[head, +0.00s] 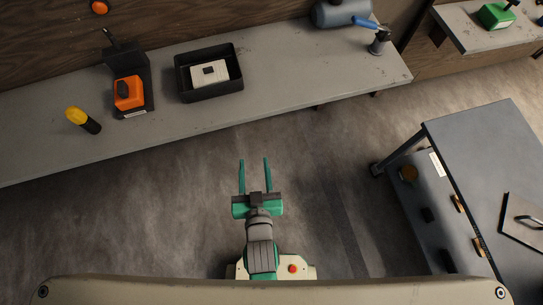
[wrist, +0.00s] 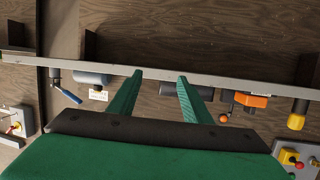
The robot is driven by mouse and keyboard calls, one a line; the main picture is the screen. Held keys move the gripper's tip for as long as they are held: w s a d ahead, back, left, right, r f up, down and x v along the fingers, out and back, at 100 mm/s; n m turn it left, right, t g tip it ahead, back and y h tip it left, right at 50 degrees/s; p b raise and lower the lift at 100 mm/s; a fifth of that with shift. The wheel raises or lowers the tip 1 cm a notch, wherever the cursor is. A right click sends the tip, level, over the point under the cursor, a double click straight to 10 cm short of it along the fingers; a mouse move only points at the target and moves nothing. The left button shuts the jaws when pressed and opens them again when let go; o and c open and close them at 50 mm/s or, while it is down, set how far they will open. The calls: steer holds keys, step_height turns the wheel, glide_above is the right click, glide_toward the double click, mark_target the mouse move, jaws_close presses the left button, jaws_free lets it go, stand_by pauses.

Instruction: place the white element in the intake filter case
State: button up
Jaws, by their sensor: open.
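A small white block with a dark mark, which looks like the white element (head: 210,73), lies inside a shallow black tray (head: 236,90) on the long grey bench. Left of it on the bench stands a dark open box-like holder (head: 128,58) with an orange piece (head: 129,92) in front. I cannot tell which of these is the intake filter case. My gripper (head: 254,160) is open and empty over the floor, in front of the bench and apart from everything. In the wrist view its green fingers (wrist: 160,75) point toward the bench edge; the white element cannot be made out there.
A grey table (head: 480,150) stands at the right. The floor between is clear.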

steer(key=s+d+r, duration=0.1)
steer(key=s+d, duration=0.1)
steer(key=s, duration=0.5)
steer(key=s+d+r+m+h, duration=0.1)
steer(key=s+d, duration=0.2)
steer(key=s, duration=0.4)
steer(key=shift+s+r+t+h, duration=0.3)
steer(key=shift+s+t, duration=0.1)
steer(key=shift+c, duration=0.7)
steer(key=shift+c, duration=1.1)
steer(key=shift+d, duration=0.15)
